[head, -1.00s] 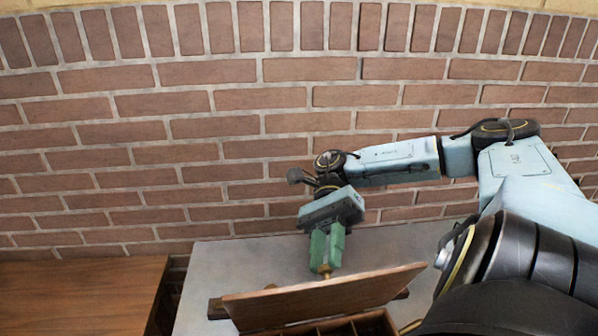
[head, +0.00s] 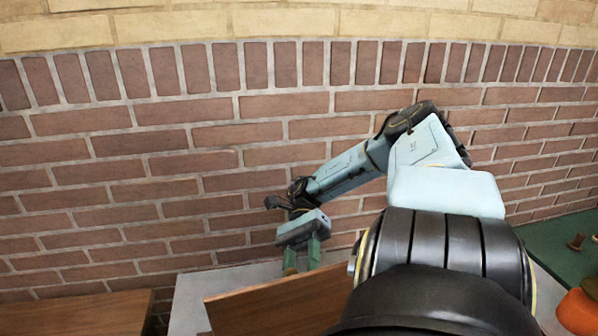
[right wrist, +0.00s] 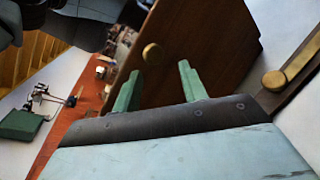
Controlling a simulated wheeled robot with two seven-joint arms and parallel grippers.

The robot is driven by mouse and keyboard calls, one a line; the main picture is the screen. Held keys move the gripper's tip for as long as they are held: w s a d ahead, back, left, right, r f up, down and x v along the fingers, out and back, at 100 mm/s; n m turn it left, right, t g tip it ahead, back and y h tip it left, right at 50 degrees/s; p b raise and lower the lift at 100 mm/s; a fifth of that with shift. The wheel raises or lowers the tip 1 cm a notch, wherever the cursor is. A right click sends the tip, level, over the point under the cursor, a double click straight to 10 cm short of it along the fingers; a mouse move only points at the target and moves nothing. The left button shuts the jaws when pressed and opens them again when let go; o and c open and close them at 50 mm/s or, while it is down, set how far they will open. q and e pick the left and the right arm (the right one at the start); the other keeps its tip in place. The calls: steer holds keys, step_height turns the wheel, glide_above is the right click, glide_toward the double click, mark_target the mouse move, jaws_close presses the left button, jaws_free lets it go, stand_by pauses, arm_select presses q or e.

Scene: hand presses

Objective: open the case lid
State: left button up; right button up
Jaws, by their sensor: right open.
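The case lid (head: 262,308) is a brown wooden panel standing raised and tilted at the bottom of the head view. The lower part of the case is out of frame there. In the right wrist view the lid (right wrist: 207,38) fills the upper middle, with a round brass knob (right wrist: 152,54) on its face. My right gripper (head: 301,270) is behind the lid's upper edge in the head view. Its green fingers (right wrist: 160,72) are open, apart and empty, with the lid beyond them; I cannot tell whether they touch it. My left gripper is not in view.
A brick wall (head: 120,190) stands behind the grey table (head: 190,297). A brown wooden surface (head: 80,315) is at left. A green surface (head: 550,240) with an orange object (head: 578,312) is at right. A wooden strip with a brass disc (right wrist: 274,80) lies beside the lid.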

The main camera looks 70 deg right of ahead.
steer(key=shift+w, duration=0.1)
step_height(320, 180, up, 10)
steer(key=p, duration=0.1)
steer(key=shift+p, duration=0.4)
